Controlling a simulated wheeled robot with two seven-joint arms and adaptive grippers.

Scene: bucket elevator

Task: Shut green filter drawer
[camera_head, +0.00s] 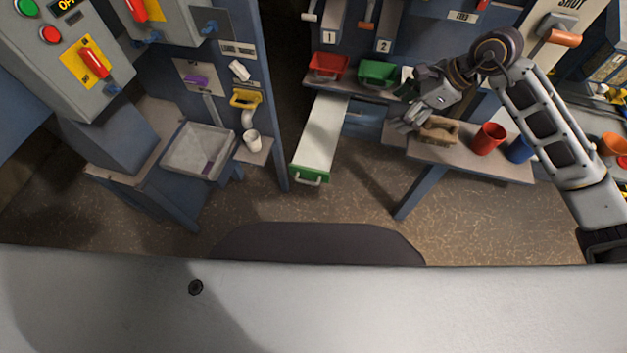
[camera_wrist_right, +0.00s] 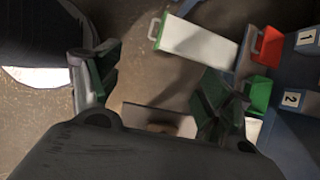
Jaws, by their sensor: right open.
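The green filter drawer is pulled far out in the head view, a long pale tray (camera_head: 322,130) with a green front (camera_head: 310,173) and a light bar handle facing me. In the right wrist view its pale tray (camera_wrist_right: 198,42) and green front (camera_wrist_right: 162,30) show at the upper middle. My right gripper (camera_head: 408,122) is open and empty, to the right of the drawer and apart from it, near the right shelf. Its two fingers also show spread in the right wrist view (camera_wrist_right: 163,85). My left gripper is not in view.
A red bin (camera_head: 328,66) and a green bin (camera_head: 377,73) sit above the drawer. The right shelf (camera_head: 452,158) holds a brown block (camera_head: 440,131), a red cup (camera_head: 488,138) and a blue cup (camera_head: 519,149). A blue post (camera_head: 272,140) stands left of the drawer. Floor before it is clear.

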